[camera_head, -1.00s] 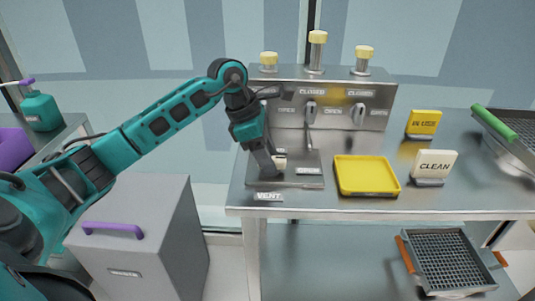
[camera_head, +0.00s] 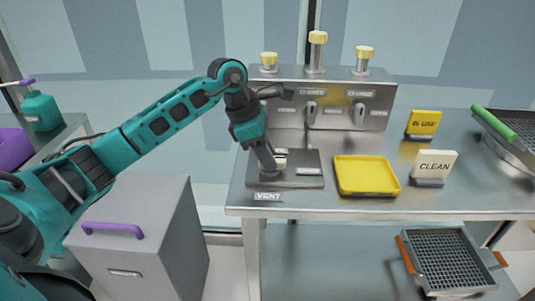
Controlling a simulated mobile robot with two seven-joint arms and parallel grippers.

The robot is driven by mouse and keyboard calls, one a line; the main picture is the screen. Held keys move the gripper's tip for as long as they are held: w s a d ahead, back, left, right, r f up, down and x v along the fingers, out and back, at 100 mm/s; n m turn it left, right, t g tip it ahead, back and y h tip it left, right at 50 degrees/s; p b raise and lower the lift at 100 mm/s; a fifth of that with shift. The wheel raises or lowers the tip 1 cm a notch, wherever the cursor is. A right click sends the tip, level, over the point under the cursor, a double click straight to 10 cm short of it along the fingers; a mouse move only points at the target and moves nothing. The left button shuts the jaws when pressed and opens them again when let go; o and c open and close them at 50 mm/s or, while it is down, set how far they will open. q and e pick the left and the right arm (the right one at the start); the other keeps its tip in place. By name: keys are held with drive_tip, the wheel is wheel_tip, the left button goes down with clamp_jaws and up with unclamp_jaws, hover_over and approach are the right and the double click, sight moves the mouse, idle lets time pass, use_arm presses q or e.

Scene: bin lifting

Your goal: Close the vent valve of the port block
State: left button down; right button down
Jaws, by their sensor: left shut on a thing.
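The port block (camera_head: 340,118) is a steel box at the back of the steel table, with valve handles and small labels on its front. A dark vent plate (camera_head: 300,178) lies in front of it, with a "VENT" label (camera_head: 268,197) at the table edge. My left gripper (camera_head: 275,165) points down over the left part of this plate. It is shut on a small pale vent valve handle (camera_head: 281,161), mostly hidden behind the fingers. The valve's exact angle cannot be told. My right gripper is not in view.
A yellow tray (camera_head: 367,187) lies just right of the plate. A "CLEAN" sign (camera_head: 435,166) and a yellow sign (camera_head: 423,123) stand farther right. A grey bin (camera_head: 150,240) with a purple handle stands left of the table. Three yellow-capped posts rise from the block.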

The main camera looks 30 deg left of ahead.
use_arm(q)
drive_tip(key=shift+s+f+n, duration=0.1)
drive_tip(key=shift+f+n, duration=0.05)
drive_tip(key=shift+n, duration=0.15)
drive_tip(key=n+t+y, duration=0.1)
drive_tip(key=n, duration=0.2)
drive_tip(key=shift+s+d+n+b, duration=0.1)
drive_tip(key=shift+n+b, duration=0.2)
drive_tip(key=shift+n, duration=0.1)
drive_tip(key=n+y, duration=0.1)
drive_tip(key=n, duration=0.1)
drive_tip(key=n+t+y+b, duration=0.1)
drive_tip(key=n, duration=0.2)
drive_tip(key=shift+d+f, duration=0.1)
drive_tip(key=shift+d, duration=0.1)
drive_tip(key=n+y, duration=0.1)
drive_tip(key=n, duration=0.2)
drive_tip(key=n+y+b, duration=0.1)
drive_tip(key=n, duration=0.2)
drive_tip(key=shift+d+y, duration=0.15)
drive_tip(key=shift+y, duration=0.15)
drive_tip(key=shift+n+g+y, duration=0.3)
drive_tip(key=shift+n, duration=1)
